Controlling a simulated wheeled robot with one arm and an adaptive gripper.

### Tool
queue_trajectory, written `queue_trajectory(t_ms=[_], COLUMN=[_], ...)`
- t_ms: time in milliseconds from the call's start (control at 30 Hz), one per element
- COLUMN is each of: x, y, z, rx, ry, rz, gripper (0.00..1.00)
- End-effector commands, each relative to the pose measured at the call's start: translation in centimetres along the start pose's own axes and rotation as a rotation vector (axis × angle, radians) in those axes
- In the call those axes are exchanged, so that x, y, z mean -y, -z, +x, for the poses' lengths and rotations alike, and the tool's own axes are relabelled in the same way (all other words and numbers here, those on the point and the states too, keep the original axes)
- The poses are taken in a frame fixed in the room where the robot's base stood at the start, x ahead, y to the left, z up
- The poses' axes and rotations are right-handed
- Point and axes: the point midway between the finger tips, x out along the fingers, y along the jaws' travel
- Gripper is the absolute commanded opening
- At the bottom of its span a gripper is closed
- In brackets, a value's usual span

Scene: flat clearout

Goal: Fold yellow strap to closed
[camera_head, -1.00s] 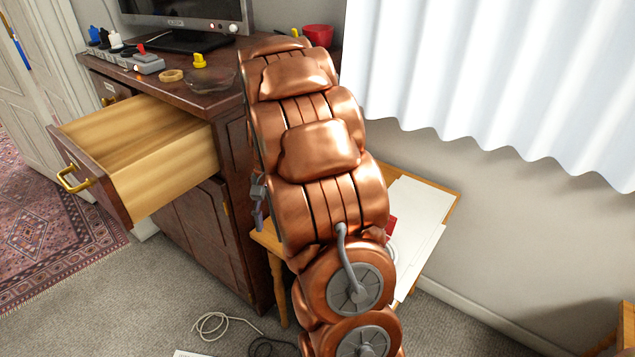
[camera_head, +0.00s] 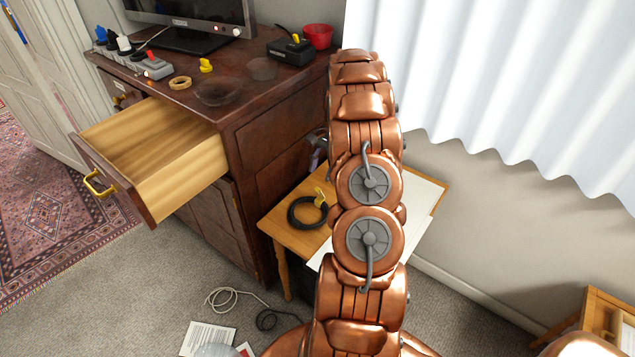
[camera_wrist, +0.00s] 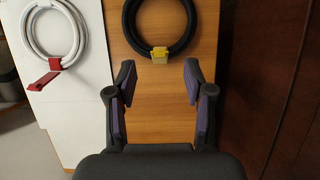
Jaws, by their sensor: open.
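The yellow strap (camera_head: 320,198) sits on a black cable coil (camera_head: 295,222) on a small wooden side table (camera_head: 283,236). In the head view the strap's free end sticks up from the coil. In the wrist view the yellow strap (camera_wrist: 160,54) is at the near edge of the black coil (camera_wrist: 131,30), just beyond my fingertips. My gripper (camera_wrist: 158,80) is open and empty, its fingers spread above the wooden tabletop and pointing toward the strap. In the head view my arm hides most of the gripper.
A white cable coil (camera_wrist: 39,57) with a red strap (camera_wrist: 44,80) lies on white sheets (camera_wrist: 85,100) to the left in the wrist view. The dark wooden cabinet (camera_head: 262,140) stands beside the table, its drawer (camera_head: 150,170) open. Cables (camera_head: 235,298) lie on the carpet.

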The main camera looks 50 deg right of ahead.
Motion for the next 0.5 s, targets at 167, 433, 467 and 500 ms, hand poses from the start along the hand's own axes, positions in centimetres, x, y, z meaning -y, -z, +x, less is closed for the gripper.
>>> queue_trajectory(t_ms=[167,433,467,500], x=[-0.2,-0.3,-0.3,-0.3], y=[0.8,0.7,0.6,0.6], z=[-0.1,1.9,2.3,2.9], rx=[0.004,0.009,0.009,0.008], ry=[0.010,0.009,0.008,0.007], rz=[0.020,0.022,0.022,0.022], gripper=[0.52,0.52,0.52,0.52])
